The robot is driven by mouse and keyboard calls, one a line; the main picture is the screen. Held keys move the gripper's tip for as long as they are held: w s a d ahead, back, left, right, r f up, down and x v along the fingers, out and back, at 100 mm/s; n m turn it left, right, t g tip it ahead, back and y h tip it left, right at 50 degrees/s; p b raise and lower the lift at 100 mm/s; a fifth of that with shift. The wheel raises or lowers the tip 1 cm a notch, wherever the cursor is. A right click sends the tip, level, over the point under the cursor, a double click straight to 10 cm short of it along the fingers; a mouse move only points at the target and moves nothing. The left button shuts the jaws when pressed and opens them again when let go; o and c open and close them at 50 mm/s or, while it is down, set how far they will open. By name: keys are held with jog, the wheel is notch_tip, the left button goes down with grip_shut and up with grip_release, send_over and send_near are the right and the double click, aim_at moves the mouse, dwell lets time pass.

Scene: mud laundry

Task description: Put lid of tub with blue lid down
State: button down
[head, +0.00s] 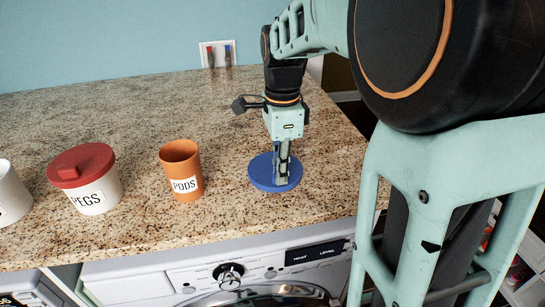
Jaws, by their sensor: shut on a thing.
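The blue lid (259,174) is a round disc low over the speckled stone counter, near its right front part. From this view I cannot tell whether it touches the counter. My gripper (283,176) points down at the lid from above and is shut on it, near the lid's middle. The fingers hide the part of the lid that they grip. I do not see a tub under the lid.
An orange cup labelled PODS (181,170) stands left of the lid. A white tub labelled PEGS with a red lid (86,178) and a white container (12,193) stand farther left. A washing machine (230,277) is below the counter (130,110). The counter behind is clear.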

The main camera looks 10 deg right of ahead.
jog(key=c, duration=2)
grip_release()
jog(key=shift+f, duration=0.1)
notch_tip(320, 180, up, 12)
jog(key=shift+r, duration=0.2)
jog(key=shift+f, duration=0.1)
